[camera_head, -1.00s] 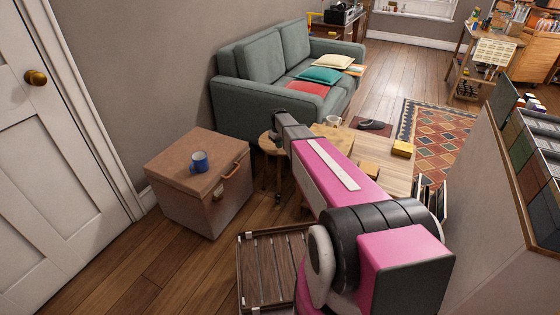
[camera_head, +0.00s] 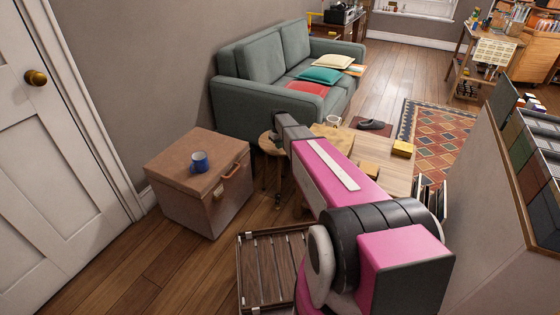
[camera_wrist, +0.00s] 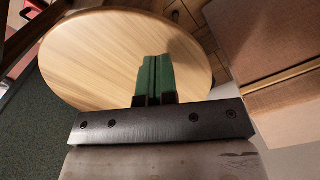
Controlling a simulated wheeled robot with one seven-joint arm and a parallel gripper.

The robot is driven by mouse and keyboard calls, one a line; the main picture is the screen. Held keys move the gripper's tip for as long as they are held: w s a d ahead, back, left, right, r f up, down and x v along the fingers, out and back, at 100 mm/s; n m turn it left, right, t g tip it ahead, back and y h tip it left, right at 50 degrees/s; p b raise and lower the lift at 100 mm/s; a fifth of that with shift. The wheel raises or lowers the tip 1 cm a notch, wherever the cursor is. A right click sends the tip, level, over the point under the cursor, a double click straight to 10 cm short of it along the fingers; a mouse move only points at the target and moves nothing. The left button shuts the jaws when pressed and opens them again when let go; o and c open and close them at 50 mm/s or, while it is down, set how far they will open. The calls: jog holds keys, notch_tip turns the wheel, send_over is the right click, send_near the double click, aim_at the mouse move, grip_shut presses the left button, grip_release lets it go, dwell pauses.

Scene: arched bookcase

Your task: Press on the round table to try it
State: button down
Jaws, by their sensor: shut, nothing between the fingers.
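The round table (camera_wrist: 105,55) has a pale wooden top that fills much of the wrist view. In the head view, the small round table (camera_head: 269,149) stands between the brown trunk and the low wooden table, partly hidden behind my arm. My gripper (camera_wrist: 155,62) shows in the wrist view with its green fingers together and nothing between them. The fingers overlap the tabletop in the picture, pointing towards it. I cannot tell whether the tips touch it. In the head view my gripper's end is over the round table.
A grey-green sofa (camera_head: 280,75) is behind. A low wooden table (camera_head: 390,174) is to the right. A slatted wooden rack (camera_head: 265,270) lies in front on the floor.

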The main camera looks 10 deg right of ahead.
jog(key=shift+f, duration=1)
dwell(0.7)
jog(key=shift+r, duration=3.5)
jog(key=s+r+m, duration=0.1)
jog(key=s+r, duration=0.1)
jog(key=s, duration=1)
jog(key=s+r+m, duration=0.2)
jog(key=s+r, duration=0.1)
jog(key=s, duration=1)
jog(key=s+r+m, duration=0.1)
jog(key=s+r, duration=0.2)
jog(key=s, duration=0.9)
jog(key=shift+s+m, duration=0.15)
jog(key=shift+m, duration=0.25)
